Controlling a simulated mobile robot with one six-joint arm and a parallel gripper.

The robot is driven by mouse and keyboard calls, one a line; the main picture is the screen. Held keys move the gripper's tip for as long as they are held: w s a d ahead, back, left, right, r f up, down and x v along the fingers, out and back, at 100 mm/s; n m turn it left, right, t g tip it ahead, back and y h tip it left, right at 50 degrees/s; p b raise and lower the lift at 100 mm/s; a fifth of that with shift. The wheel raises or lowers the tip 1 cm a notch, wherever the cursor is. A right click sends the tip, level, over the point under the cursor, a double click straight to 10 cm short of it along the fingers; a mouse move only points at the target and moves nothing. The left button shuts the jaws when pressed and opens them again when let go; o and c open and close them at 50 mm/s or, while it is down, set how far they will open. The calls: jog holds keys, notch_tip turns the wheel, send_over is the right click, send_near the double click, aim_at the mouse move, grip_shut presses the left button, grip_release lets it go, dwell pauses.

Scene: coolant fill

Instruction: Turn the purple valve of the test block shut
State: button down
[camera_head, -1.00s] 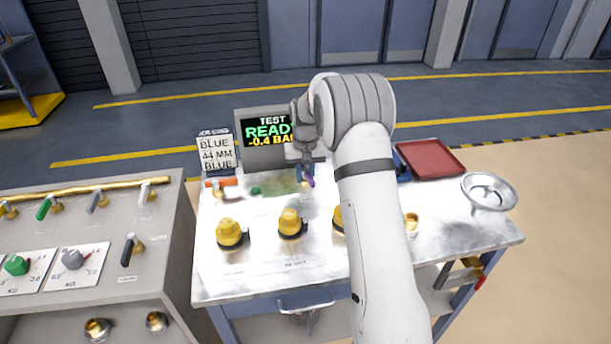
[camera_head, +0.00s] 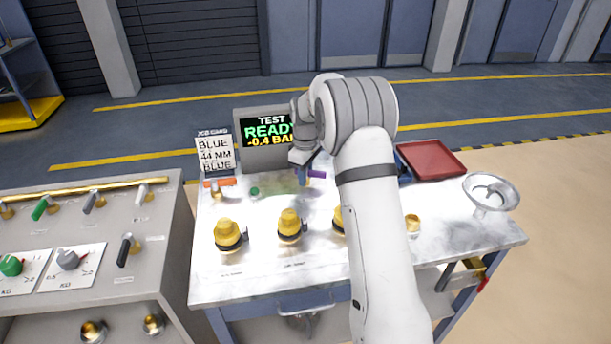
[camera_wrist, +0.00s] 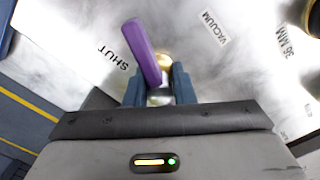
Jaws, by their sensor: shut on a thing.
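The purple valve handle (camera_head: 316,174) lies at the back of the test block's bench top and points right in the head view. In the wrist view the purple handle (camera_wrist: 144,50) runs from between my fingers up and left, beside the printed word SHUT (camera_wrist: 113,58). Its brass stem (camera_wrist: 164,62) shows just beyond the fingertips. My gripper (camera_wrist: 158,88) is shut on the handle's inner end, one blue-grey finger on each side. In the head view my gripper (camera_head: 303,177) is partly hidden by my wrist.
A test screen (camera_head: 265,130) reading READY and -0.4 BA stands behind, beside a printed card (camera_head: 214,154). An orange-handled valve (camera_head: 219,183) is left of the purple one. Several yellow-capped fittings (camera_head: 228,233) stand in front. A red tray (camera_head: 432,159) and a metal funnel (camera_head: 490,192) are at right.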

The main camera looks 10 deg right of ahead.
jog(key=n, duration=0.4)
jog(key=shift+n, duration=0.3)
dwell(0.3)
jog(key=shift+r, duration=0.1)
jog(key=c, duration=1.2)
grip_release()
notch_tip(320, 180, up, 8)
jog(key=shift+f+b, duration=0.15)
jog(key=shift+b, duration=0.3)
